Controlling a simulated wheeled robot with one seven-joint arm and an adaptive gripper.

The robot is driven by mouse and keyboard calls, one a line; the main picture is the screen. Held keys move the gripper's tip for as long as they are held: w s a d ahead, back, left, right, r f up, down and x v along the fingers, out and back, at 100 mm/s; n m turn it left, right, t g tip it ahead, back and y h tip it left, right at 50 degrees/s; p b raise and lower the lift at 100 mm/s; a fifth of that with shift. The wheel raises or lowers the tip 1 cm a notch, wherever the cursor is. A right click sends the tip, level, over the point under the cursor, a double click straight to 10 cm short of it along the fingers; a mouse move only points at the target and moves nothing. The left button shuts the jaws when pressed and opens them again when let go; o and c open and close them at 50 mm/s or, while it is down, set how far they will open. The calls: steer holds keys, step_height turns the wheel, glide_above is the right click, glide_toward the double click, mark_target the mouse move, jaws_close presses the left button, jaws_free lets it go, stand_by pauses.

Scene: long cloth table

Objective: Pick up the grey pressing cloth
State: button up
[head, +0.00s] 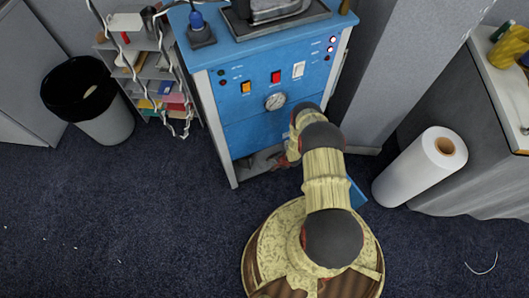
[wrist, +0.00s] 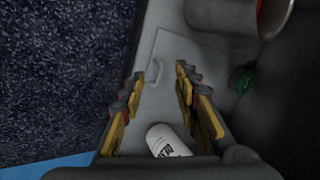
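A flat grey piece that looks like the pressing cloth (wrist: 182,52) lies on a grey surface in the wrist view, with a small raised fold near its left edge. It blends with the surface, so its outline is faint. My gripper (wrist: 160,76) is open, with a finger on each side of the fold and nothing seen between the tips. I cannot tell whether the tips touch the cloth. In the head view my arm reaches into the low opening of the blue machine (head: 235,110), and my gripper is mostly hidden there.
In the wrist view, a white labelled bottle (wrist: 165,141) lies near the finger bases. A metal cylinder (wrist: 238,14) and a green object (wrist: 242,78) are right of the cloth. In the head view, a white roll (head: 415,170) stands right and a black-lined bin (head: 88,100) left.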

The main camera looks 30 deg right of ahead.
mark_target(269, 163)
steer(key=b+x, duration=0.2)
steer(key=x, duration=0.2)
steer(key=shift+f, duration=0.2)
steer(key=shift+w+f+b, duration=0.3)
steer(key=shift+f+b, duration=0.05)
steer(key=shift+r, duration=0.1)
steer(key=c, duration=0.7)
jaws_close()
